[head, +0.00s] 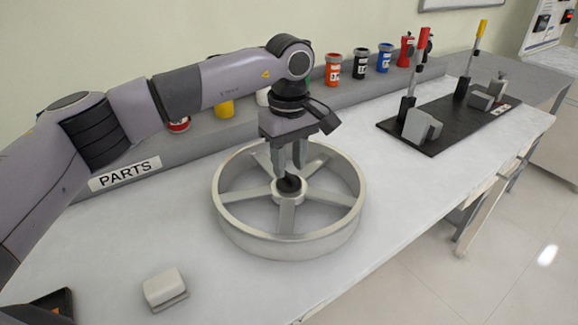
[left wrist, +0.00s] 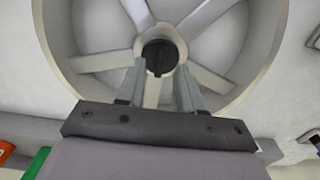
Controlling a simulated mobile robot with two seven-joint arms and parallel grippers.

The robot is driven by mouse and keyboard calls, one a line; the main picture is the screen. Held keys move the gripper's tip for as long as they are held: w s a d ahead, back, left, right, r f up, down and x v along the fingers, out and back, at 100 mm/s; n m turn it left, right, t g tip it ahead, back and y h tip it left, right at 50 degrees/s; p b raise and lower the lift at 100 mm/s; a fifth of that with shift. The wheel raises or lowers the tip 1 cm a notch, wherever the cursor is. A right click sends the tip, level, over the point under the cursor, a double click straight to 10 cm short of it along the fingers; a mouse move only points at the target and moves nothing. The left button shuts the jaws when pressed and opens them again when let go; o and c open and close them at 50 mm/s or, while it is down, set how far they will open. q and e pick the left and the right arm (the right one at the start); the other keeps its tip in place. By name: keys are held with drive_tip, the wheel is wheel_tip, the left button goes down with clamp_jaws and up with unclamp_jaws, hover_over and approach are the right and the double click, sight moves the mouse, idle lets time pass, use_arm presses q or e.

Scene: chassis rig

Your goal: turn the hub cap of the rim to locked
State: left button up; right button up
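The rim (head: 240,238) is a pale grey spoked wheel lying flat on the white bench. It also fills the top of the left wrist view (left wrist: 258,30). The dark hub cap (head: 289,186) sits at the rim's centre, and it shows as a black round knob in the left wrist view (left wrist: 159,57). My left gripper (head: 289,166) points down just above the hub cap. Its two fingers are apart, with the cap between or just beyond the fingertips (left wrist: 160,75). I cannot tell whether they touch it. My right gripper is not in view.
A small white block (head: 165,288) lies on the front left of the bench. Several coloured cans (head: 333,70) line the rear ledge with the PARTS label (head: 125,173).

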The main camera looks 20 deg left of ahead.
sight(289, 175)
use_arm(q)
wheel_tip(289, 175, up, 5)
drive_tip(key=shift+r, duration=0.2)
idle(0.5)
